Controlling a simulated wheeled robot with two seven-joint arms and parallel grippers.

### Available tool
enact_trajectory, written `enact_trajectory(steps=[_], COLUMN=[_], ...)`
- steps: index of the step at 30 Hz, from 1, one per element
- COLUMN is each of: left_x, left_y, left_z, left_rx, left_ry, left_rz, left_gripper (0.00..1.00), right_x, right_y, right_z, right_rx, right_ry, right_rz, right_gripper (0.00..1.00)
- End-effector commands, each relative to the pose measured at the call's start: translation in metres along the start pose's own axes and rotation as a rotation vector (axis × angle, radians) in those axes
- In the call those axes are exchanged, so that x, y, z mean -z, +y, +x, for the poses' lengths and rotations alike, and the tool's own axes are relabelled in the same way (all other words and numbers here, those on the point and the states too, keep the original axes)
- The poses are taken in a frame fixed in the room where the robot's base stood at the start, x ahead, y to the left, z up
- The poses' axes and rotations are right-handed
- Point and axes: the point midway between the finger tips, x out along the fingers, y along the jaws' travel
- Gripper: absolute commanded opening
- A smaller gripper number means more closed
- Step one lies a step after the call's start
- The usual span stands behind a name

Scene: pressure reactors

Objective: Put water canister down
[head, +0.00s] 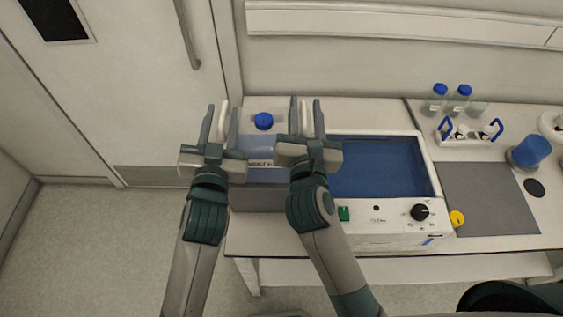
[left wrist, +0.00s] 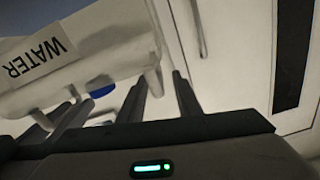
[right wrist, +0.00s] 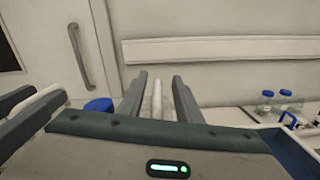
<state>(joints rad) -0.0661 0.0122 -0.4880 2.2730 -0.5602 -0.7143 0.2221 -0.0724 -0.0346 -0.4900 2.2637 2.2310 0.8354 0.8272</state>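The water canister (head: 262,130) is a pale, translucent box with a blue cap (head: 264,121), a WATER label and a white handle on each side. It is upright at the left end of the bench; whether its underside touches the bench cannot be seen. My left gripper (head: 220,122) is open, its fingers on either side of the left handle (left wrist: 153,82) with gaps. My right gripper (head: 306,118) is open, its fingers likewise apart around the right handle (right wrist: 157,100). The left wrist view shows the canister's label (left wrist: 35,58) close by.
A water bath (head: 385,168) with blue inside and a front control panel stands right of the canister. Further right are a grey mat (head: 488,198), a white rack (head: 470,138) with blue handles and blue-capped bottles (head: 459,98). A wall is behind; a door (head: 115,75) is at left.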

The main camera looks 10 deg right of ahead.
Motion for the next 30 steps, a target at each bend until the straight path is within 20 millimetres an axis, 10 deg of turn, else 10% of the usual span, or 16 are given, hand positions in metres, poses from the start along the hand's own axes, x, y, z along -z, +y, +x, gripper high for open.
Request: enact_trajectory(steps=[11, 30], left_x=[0.001, -0.001], left_y=[0.002, 0.000], left_z=[-0.014, -0.103], left_rx=[-0.003, -0.001], left_ry=[0.002, -0.002], left_rz=[-0.003, -0.001], left_gripper=[0.31, 0.31], right_x=[0.001, 0.001], right_y=[0.001, 0.002], right_z=[0.000, 0.000], right_rx=[-0.003, -0.003], right_ry=[0.003, 0.003], right_rz=[0.001, 0.001], right_gripper=[0.31, 0.31])
